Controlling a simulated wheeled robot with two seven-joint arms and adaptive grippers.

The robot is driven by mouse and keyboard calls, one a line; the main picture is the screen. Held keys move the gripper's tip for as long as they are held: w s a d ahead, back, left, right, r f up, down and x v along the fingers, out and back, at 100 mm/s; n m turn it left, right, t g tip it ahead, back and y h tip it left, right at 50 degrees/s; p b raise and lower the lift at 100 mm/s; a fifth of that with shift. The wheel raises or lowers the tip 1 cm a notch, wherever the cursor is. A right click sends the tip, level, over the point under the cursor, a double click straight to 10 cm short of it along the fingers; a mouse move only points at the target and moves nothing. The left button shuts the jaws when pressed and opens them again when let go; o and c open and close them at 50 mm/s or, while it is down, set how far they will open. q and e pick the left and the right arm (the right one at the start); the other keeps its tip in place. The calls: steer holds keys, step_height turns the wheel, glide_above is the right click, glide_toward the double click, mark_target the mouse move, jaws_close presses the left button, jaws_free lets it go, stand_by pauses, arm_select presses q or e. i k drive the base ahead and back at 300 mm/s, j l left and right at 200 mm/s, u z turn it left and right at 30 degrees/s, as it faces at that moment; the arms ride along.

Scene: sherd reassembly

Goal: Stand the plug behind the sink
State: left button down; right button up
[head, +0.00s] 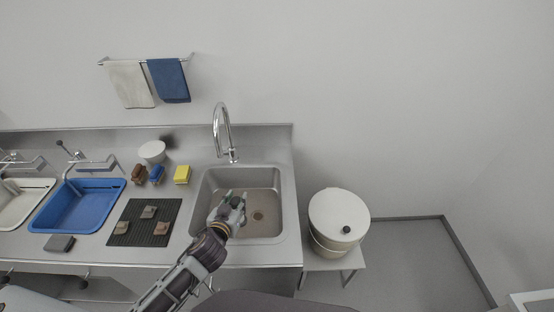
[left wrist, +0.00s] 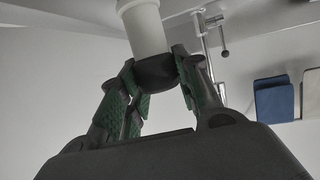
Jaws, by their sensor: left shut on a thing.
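My left gripper (head: 236,197) is over the left part of the steel sink (head: 270,178). In the left wrist view its green-padded fingers (left wrist: 160,88) are shut on a dark, rounded piece, the plug (left wrist: 156,72). In the head view the plug is a small dark spot between the fingers. The drain (head: 259,216) is uncovered in the sink floor. My right gripper is not in view.
The chrome tap (head: 226,135) stands behind the sink. A yellow sponge (head: 182,174), blue and brown items and a white bowl (head: 152,151) are to the left. A dark mat (head: 128,233) holds several sherds. A lidded white bin (head: 338,212) stands at the right.

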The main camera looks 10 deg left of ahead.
mark_target(275, 159)
steer(key=k+l, duration=0.1)
steer(key=l, duration=0.35)
steer(key=k+l, duration=0.1)
steer(key=l, duration=0.35)
steer(key=i+l, duration=0.15)
steer(key=l, duration=0.2)
steer(key=i+l+u, duration=0.1)
steer(key=l, duration=0.3)
steer(key=i+l, duration=0.3)
steer(key=i, duration=0.15)
steer(key=i+l, duration=0.35)
steer(key=i+j+u, duration=0.05)
